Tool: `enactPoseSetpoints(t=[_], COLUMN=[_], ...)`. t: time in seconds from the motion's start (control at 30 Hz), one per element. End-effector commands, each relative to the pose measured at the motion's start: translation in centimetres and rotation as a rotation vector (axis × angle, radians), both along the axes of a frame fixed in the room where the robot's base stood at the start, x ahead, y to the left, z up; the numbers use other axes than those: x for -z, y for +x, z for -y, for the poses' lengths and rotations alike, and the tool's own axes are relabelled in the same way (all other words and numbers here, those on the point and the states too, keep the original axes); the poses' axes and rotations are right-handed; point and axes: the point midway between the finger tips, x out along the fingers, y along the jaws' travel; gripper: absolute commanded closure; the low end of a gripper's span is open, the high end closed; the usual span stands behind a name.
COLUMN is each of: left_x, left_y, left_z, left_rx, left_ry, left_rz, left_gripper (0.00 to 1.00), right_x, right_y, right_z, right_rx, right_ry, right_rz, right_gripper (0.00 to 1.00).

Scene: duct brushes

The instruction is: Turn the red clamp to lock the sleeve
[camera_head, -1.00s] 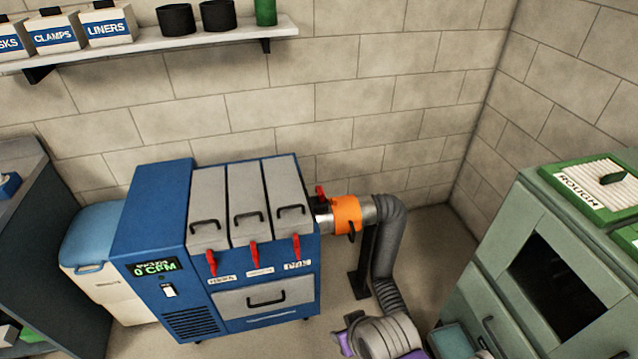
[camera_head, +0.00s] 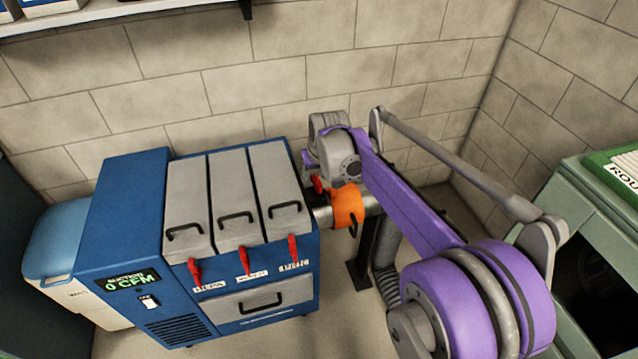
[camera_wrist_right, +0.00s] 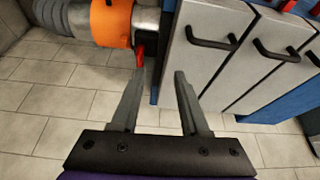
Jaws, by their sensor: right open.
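The orange sleeve (camera_head: 348,207) sits around the silver duct at the right side of the blue suction unit (camera_head: 145,230). The small red clamp (camera_head: 318,184) shows at the sleeve's upper left edge. In the right wrist view the sleeve (camera_wrist_right: 110,22) is at the top and the red clamp (camera_wrist_right: 140,56) is just beyond the left fingertip. My right gripper (camera_wrist_right: 158,80) is open, with nothing between its fingers. In the head view my purple right arm reaches over the duct, with its wrist behind the sleeve; its fingertips cannot be made out. My left gripper is not in view.
Three red levers (camera_head: 244,262) line the unit's front, below grey lids with black handles (camera_head: 236,217). A grey flexible hose (camera_wrist_right: 60,15) joins the duct. A green cabinet (camera_head: 590,215) stands at the right, a blue-lidded bin (camera_head: 60,240) at the left.

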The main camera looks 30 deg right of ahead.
Motion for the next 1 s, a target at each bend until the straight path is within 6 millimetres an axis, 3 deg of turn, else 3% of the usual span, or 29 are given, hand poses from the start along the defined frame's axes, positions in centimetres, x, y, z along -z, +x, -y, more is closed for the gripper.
enactPoseSetpoints(t=[0.1, 0.3, 0.47, 0.8, 1.0], left_x=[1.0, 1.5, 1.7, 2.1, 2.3], left_y=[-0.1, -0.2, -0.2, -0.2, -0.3], left_z=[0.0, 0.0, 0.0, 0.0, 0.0], left_rx=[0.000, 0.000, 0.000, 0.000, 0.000], left_ry=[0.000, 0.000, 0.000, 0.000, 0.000], left_rz=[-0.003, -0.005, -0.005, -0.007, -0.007], left_gripper=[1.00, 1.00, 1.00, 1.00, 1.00], right_x=[2.2, 4.0, 5.3, 11.1, 13.4], right_y=[3.4, 5.8, 6.6, 8.9, 9.8], right_z=[3.3, 5.9, 6.3, 6.9, 7.1], right_rx=[0.028, 0.048, 0.049, 0.048, 0.049], right_ry=[0.000, 0.002, 0.003, 0.001, 0.002], right_rz=[-0.007, -0.012, -0.013, -0.012, -0.012], right_gripper=[0.55, 0.55, 0.55, 0.55, 0.55])
